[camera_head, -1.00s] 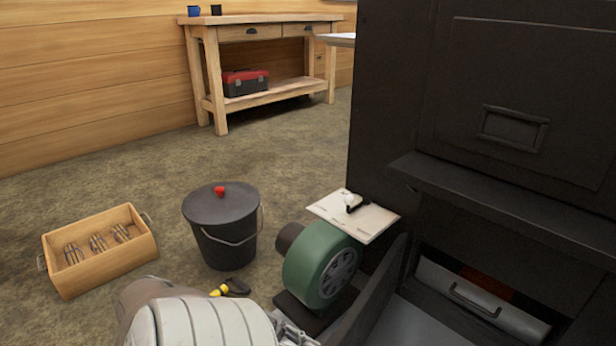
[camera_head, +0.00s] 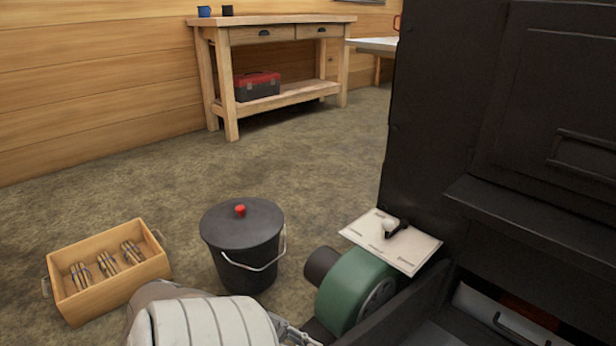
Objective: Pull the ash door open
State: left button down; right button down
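The black evaporator body (camera_head: 445,130) fills the right side of the head view. Low on its front, the ash door (camera_head: 405,308) appears as a dark panel swung outward, edge towards me, beside an open compartment. Inside the compartment is a grey metal drawer or pan (camera_head: 488,311) with a bar handle, cut off by the frame. My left gripper (camera_head: 293,336) is at the bottom edge, left of the door panel. Only its base shows; its fingertips are hidden or out of frame, so contact with the door cannot be told. My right gripper is not in view.
A workbench (camera_head: 275,40) stands at the back.

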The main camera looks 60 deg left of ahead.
pick_arm(q)
jog(key=shift+w+a+r, duration=0.1)
jog(key=shift+w+r, duration=0.15)
jog(key=shift+r, duration=0.25)
jog(key=c, duration=1.4)
grip_release()
jog(key=shift+s+a+f, duration=0.1)
jog(key=shift+s+a, duration=0.05)
jog(key=shift+a, duration=0.1)
jog(key=shift+f+v, duration=0.2)
jog(key=shift+v, duration=1.55)
jog(key=shift+f+v, duration=0.15)
jog(key=shift+v, duration=1.55)
jog(key=shift+s, duration=0.1)
